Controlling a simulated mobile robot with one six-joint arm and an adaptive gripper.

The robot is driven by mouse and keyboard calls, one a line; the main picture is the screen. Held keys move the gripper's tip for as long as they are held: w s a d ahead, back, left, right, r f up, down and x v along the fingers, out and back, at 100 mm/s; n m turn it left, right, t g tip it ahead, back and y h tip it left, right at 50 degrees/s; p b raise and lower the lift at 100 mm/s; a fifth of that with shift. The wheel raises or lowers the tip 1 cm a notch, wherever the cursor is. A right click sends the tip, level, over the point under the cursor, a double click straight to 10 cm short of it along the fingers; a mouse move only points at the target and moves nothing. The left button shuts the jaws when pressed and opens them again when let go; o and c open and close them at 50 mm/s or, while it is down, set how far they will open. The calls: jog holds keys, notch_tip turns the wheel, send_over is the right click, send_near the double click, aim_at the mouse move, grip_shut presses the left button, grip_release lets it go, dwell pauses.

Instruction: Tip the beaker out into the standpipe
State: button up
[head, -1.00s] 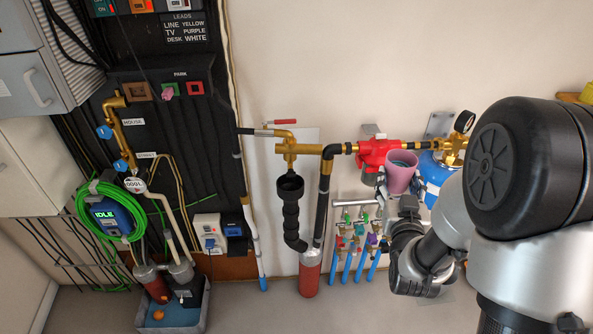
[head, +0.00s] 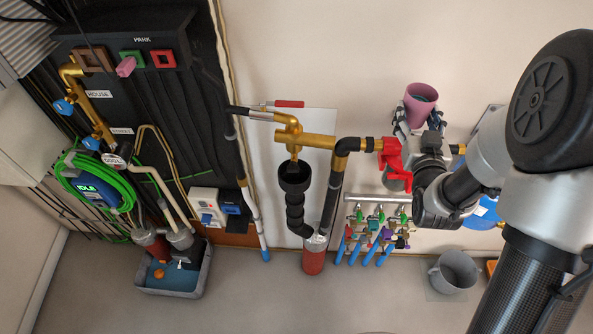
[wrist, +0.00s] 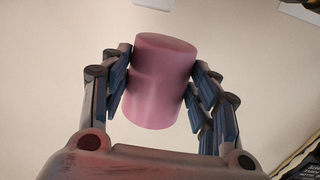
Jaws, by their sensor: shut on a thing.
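My gripper (head: 419,122) is shut on the beaker's sides; in the wrist view the fingers flank the beaker (wrist: 161,85) left and right. The beaker is near the wall, right of the brass and black pipework. A black funnel-topped pipe (head: 295,195), which looks like the standpipe, stands to the left and lower in the head view. It is clear of my gripper, and its lower end meets a red can (head: 313,262).

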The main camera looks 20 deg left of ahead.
jog(key=a+f+n+g+y, duration=0.2)
jog(key=a+y, duration=0.3)
jog(key=a, duration=0.3)
jog(key=a+f+n+g+y+b, duration=0.1)
jog(key=a+f+n+g+y, duration=0.2)
jog(key=a+n+y, duration=0.2)
jog(key=w+a, duration=0.1)
jog(key=a, duration=0.1)
jog(key=shift+a+n+g+b, duration=0.3)
jog(key=shift+a+g, duration=0.05)
jog(key=shift+g, duration=0.05)
jog(key=shift+s+r, duration=0.1)
